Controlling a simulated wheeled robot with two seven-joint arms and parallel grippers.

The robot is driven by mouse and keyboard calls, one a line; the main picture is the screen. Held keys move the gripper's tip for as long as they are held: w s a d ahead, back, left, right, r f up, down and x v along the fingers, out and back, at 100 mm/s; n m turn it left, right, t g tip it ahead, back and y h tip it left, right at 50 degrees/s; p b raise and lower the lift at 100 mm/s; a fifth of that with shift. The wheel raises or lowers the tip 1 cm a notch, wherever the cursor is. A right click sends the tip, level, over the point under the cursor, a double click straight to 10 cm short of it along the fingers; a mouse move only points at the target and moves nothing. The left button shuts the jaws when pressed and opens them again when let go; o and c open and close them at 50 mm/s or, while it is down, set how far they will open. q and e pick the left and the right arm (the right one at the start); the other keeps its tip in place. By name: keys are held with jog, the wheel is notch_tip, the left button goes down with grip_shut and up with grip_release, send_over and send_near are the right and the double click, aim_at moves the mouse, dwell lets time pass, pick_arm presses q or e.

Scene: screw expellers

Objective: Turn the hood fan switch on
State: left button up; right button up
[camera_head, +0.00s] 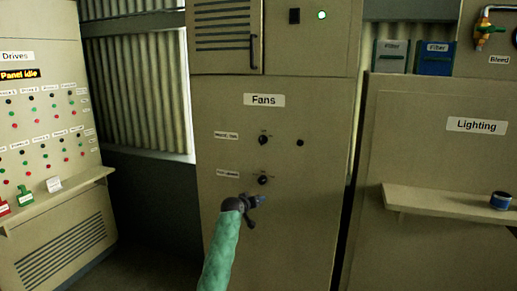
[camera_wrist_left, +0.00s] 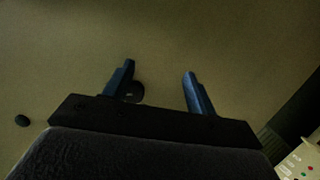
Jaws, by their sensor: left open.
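A tall beige cabinet labelled Fans (camera_head: 264,100) stands in the middle of the head view. It carries an upper dark rotary knob (camera_head: 263,140) and a lower one (camera_head: 263,180), each with a small label too blurred to read surely. My left gripper (camera_head: 262,201) is just below the lower knob in the head view. In the left wrist view its blue fingers (camera_wrist_left: 160,85) are apart and empty, facing the panel. A dark knob (camera_wrist_left: 133,91) shows behind and beside the left-hand finger; I cannot tell if it is touched. My right gripper is not in view.
A plain black round part (camera_head: 300,142) sits right of the upper knob. A green light (camera_head: 321,15) glows above. The Drives panel (camera_head: 50,120) with its shelf stands left. The Lighting cabinet (camera_head: 440,150) with a shelf (camera_head: 440,202) holding a dark blue can (camera_head: 501,201) stands right.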

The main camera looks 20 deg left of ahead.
pick_arm(q)
jog(key=w+a+r+n+t+h, duration=0.1)
jog(key=a+r+n, duration=0.1)
jog(key=r, duration=0.6)
jog(key=w+a+r+n+t+h, duration=0.1)
jog(key=w+r+n, duration=0.1)
jog(key=r, duration=0.7)
jog(key=n+t+h+p, duration=0.1)
jog(key=n+t+h, duration=0.1)
jog(key=n+h, duration=0.65)
send_near(260, 141)
notch_tip(260, 141, up, 2)
jog(key=d+n+y, duration=0.2)
jog(key=n+y, duration=0.1)
jog(key=p+x, duration=0.3)
jog(key=x, duration=0.3)
jog(key=shift+s, duration=0.1)
jog(key=shift+w+d, duration=0.2)
jog(key=shift+w, duration=0.25)
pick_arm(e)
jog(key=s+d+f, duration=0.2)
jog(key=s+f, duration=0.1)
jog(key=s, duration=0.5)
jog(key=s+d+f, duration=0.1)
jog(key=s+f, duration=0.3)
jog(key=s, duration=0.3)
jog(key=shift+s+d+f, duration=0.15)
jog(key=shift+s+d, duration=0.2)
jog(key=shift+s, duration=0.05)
